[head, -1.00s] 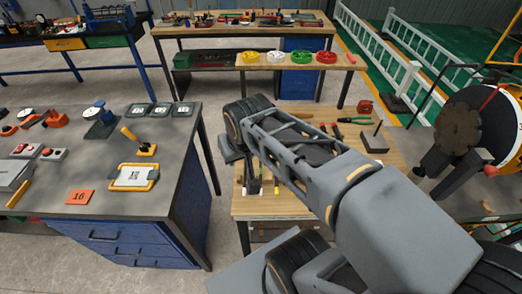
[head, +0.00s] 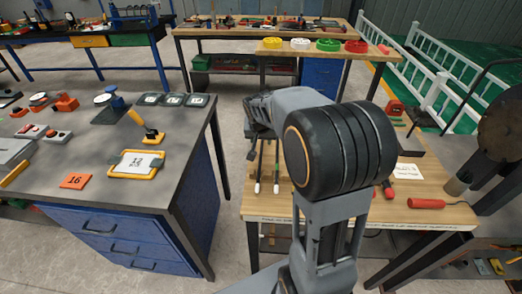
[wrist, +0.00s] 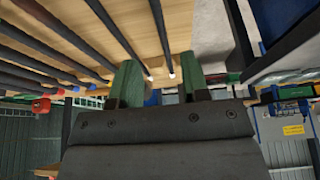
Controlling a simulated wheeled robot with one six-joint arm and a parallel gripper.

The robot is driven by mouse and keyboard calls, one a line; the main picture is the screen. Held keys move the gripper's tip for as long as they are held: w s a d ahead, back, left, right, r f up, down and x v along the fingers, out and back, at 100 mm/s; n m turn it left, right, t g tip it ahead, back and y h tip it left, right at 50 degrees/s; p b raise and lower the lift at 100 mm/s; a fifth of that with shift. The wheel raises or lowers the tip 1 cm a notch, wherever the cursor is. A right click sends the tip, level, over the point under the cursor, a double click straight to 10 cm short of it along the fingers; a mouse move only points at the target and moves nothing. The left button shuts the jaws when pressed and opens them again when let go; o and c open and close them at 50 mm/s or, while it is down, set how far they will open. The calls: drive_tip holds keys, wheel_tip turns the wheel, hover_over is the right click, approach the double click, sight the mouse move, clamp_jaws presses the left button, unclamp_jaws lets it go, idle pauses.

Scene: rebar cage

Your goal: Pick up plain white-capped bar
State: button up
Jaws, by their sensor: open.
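Two dark bars with white end caps show on the wooden table in the head view. The left white-capped bar (head: 259,170) and the right white-capped bar (head: 277,170) lie side by side, caps toward the near edge. In the wrist view their ends also show, one bar (wrist: 112,32) on the left and one bar (wrist: 161,38) in the middle. I cannot tell which is the plain one. My gripper (wrist: 160,68) is open and empty, its green fingers apart. Both white caps appear between the fingers in the picture. In the head view my arm hides much of the gripper and the bars.
Several other dark bars (wrist: 45,30) run alongside at left in the wrist view, some with coloured ends. The wooden table (head: 430,192) also holds a red-handled tool (head: 426,204) and a white card (head: 408,171). A grey workbench (head: 105,160) stands to the left, with an aisle between.

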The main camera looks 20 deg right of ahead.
sight(261, 148)
drive_tip(key=shift+x, duration=3.15)
drive_tip(key=shift+a, duration=0.15)
clamp_jaws()
